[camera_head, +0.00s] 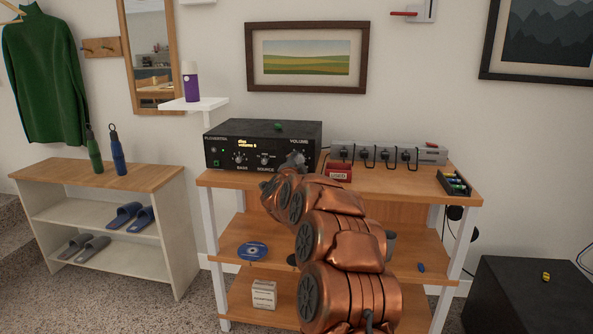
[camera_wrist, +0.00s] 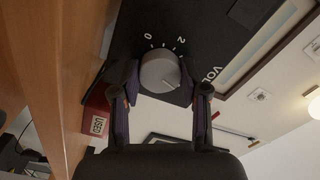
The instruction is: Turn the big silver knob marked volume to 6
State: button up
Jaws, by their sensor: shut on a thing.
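The black amplifier (camera_head: 222,153) stands on the wooden shelf unit's top. Its big silver volume knob (camera_wrist: 160,70) is at the right end of the front panel, under the word VOLUME. In the wrist view my gripper (camera_wrist: 160,84) has one finger on each side of the knob and is shut on it. Scale marks with 0 and 2 show beside the knob; the rest of its scale is hidden or out of view. In the head view my copper arm and gripper cover most of the knob. The small display (camera_head: 247,143) shows yellow text with "volume" and a digit too small to read surely.
Smaller BASS (camera_head: 240,157) and SOURCE (camera_head: 265,159) knobs sit left of the volume knob. A red box (camera_head: 339,171) marked USED and a grey power strip (camera_head: 390,153) with several plugs are to the right. A small black tray (camera_head: 454,184) lies at the right edge.

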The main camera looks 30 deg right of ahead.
jog(key=shift+m+b, duration=0.5)
jog(key=shift+m, duration=0.3)
jog(key=o, duration=1.1)
jog(key=shift+o, duration=0.2)
jog(key=v, duration=1.2)
